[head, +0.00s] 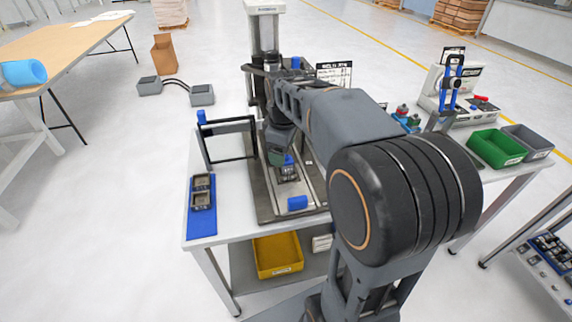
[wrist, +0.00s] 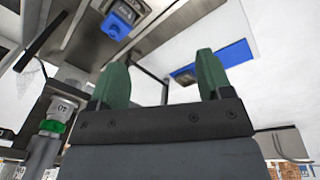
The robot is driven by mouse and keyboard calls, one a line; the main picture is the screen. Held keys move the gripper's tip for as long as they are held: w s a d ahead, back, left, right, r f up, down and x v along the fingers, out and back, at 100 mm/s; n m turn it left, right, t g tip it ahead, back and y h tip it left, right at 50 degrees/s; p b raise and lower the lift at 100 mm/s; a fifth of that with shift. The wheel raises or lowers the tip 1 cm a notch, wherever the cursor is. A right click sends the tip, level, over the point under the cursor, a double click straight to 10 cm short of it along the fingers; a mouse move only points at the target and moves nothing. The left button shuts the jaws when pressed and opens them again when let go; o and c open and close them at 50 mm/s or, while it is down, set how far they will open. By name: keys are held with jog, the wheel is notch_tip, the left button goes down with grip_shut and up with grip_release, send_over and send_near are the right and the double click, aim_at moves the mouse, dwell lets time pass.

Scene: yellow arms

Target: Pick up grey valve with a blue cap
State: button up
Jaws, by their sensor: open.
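A small grey part with blue on it (head: 287,171) sits on the machine bed, just below my gripper (head: 282,152) in the head view. It looks like the grey valve with a blue cap, but my arm and its small size keep me from being sure. In the wrist view a blue piece with a grey labelled part (wrist: 120,22) shows at the upper left; I cannot tell whether it is the same thing. My gripper, with two green fingers (wrist: 161,82), is open in the wrist view, with nothing held between the fingertips.
A blue mat (head: 201,222) with two dark devices lies at the table's left. A blue block (head: 297,203) is at the bed's front. A green bin (head: 496,148) and a grey bin (head: 528,141) stand right.

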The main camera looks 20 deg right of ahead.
aim_at(289, 159)
jog(key=w+d+f+n+g, duration=0.1)
jog(key=w+d+n, duration=0.5)
jog(key=w, duration=0.2)
jog(key=shift+n, duration=0.3)
jog(key=f, duration=0.7)
jog(key=shift+w+d, duration=0.1)
jog(key=shift+w, duration=0.2)
jog(key=shift+s+a+f+p, duration=0.15)
jog(key=shift+f+p, duration=0.15)
jog(key=shift+f, duration=1.45)
jog(key=shift+s+a+f+p, duration=0.15)
jog(key=shift+f+p, duration=0.15)
jog(key=shift+f, duration=1.4)
jog(key=c, duration=1)
